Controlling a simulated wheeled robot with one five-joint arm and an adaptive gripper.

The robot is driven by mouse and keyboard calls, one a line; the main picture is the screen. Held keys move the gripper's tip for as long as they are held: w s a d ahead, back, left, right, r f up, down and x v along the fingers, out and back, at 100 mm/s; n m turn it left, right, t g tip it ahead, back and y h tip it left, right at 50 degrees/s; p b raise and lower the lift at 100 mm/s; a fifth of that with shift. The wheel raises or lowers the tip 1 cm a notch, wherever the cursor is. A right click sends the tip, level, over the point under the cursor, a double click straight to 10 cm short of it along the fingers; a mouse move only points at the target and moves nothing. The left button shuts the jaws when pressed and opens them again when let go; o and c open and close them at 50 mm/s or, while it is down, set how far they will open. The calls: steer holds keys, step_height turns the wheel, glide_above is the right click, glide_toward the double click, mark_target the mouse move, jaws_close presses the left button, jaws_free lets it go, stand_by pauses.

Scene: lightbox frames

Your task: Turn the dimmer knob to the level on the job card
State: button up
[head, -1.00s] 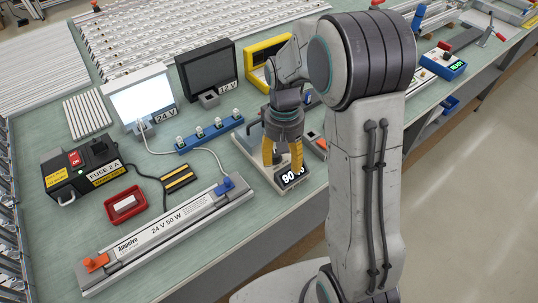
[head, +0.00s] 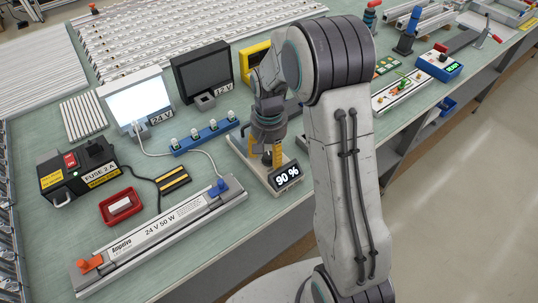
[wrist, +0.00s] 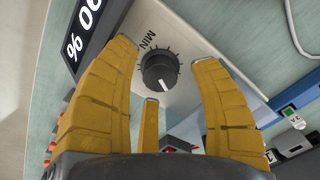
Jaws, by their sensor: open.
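The dimmer (head: 255,172) is a pale box at the bench's front edge. Its black display (head: 287,177) reads 90 %; part of it shows in the wrist view (wrist: 85,25). In the wrist view its dark round knob (wrist: 158,70) sits in a ring of ticks with MIN printed beside it. The knob's white mark points to the lower right of the picture. My gripper (head: 266,160) is over the dimmer, its yellow fingers open. In the wrist view its fingertips (wrist: 163,53) are on either side of the knob, with gaps between. I cannot make out a job card.
A lit panel lamp (head: 137,98) marked 24 V and a dark 12 V panel (head: 203,70) stand behind. A blue terminal strip (head: 208,136), a 24 V 50 W driver (head: 160,235), and a fuse box (head: 75,172) lie to the left.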

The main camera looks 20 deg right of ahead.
steer(key=shift+f, duration=0.55)
steer(key=shift+o, duration=0.2)
jaws_close()
